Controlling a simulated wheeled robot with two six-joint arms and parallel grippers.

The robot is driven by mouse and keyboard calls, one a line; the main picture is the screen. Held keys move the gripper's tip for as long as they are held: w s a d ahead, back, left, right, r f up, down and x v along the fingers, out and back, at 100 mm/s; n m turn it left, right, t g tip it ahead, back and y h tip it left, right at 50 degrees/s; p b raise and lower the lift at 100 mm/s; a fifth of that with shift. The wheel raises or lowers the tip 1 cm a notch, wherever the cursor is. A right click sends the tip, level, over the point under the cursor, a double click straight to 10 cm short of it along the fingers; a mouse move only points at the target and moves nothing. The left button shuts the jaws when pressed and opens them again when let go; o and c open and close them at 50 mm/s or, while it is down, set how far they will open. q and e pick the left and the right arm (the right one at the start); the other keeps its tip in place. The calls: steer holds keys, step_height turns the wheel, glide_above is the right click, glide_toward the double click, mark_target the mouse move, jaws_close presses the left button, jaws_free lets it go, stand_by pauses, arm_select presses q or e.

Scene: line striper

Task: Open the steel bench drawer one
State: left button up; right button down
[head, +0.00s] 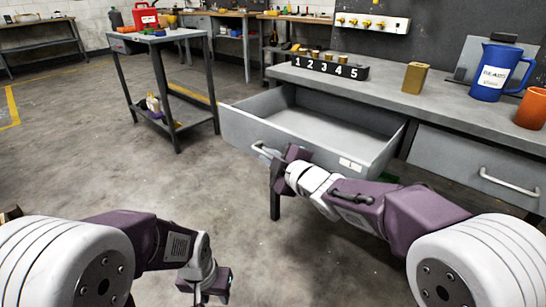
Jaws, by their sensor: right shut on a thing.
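The steel bench (450,112) stands at the right with a grey top. Its left drawer (335,115) is pulled well out, and its empty inside shows. A small white label (350,164) is on the drawer front, too small to read surely. My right gripper (272,155) is at the drawer's bar handle (260,149) and shut on it; the fingertips are partly hidden by the wrist. My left gripper (212,296) hangs low near the bottom edge, away from the bench, with its fingers unclear.
A second drawer (470,165) to the right is closed. On the bench top are a numbered black block (330,67), a brass container (414,78), a blue jug (494,75) and an orange cup (532,108). A grey side table (160,37) stands behind left. Open floor lies left.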

stand_by(0.3)
steer(key=c, duration=1.8)
jaws_free()
steer(key=shift+o, duration=0.2)
steer(key=p+v, duration=0.3)
steer(key=v, duration=0.6)
